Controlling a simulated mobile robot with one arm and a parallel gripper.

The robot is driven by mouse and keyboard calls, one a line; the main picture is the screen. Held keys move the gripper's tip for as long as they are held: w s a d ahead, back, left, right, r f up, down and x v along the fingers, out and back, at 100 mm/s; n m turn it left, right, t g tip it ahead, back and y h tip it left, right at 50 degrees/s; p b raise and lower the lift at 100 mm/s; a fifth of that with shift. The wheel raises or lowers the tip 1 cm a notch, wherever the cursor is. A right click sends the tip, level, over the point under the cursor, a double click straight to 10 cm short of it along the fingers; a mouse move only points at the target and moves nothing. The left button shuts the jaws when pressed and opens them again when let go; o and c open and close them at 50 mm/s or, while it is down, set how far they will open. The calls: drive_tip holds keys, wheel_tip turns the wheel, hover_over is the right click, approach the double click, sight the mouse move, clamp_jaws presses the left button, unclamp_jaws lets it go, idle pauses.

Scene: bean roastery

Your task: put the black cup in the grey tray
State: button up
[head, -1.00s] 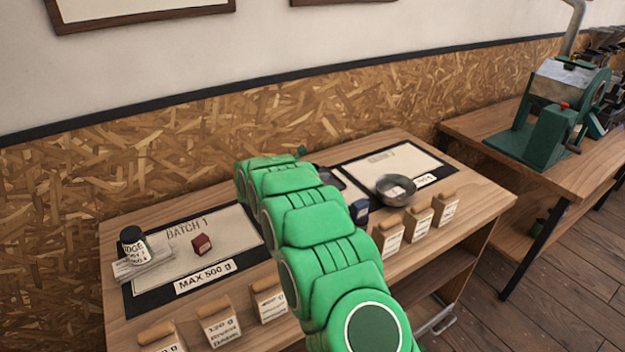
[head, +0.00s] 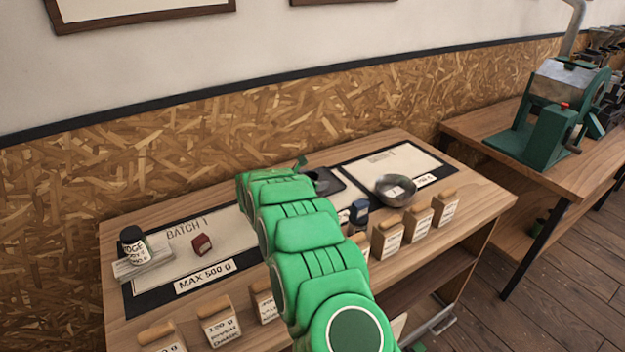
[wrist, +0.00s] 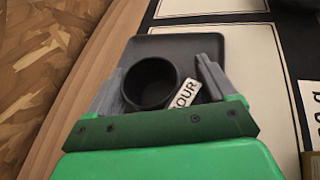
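The black cup (wrist: 150,84) is upright between the two grey fingers of my gripper (wrist: 162,82) in the wrist view. The left finger is close against the cup's side; a gap shows between its rim and the right finger, so the gripper looks open around it. A white tag reading "OUR" is at the cup's right side. The dark grey tray (wrist: 180,46) is behind and under the cup in this view. In the head view the cup (head: 322,180) is over the tray (head: 349,186), partly hidden by my arm. Whether its base touches the tray is unclear.
Several labelled bags line the table's front. A red block (head: 202,244) and a black-lidded jar (head: 133,245) are on the left. A wall runs behind.

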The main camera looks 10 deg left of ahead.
drive_tip(key=shift+o, duration=1.2)
drive_tip(key=shift+r, duration=0.1)
drive_tip(key=shift+r, duration=0.1)
drive_tip(key=v, duration=1.2)
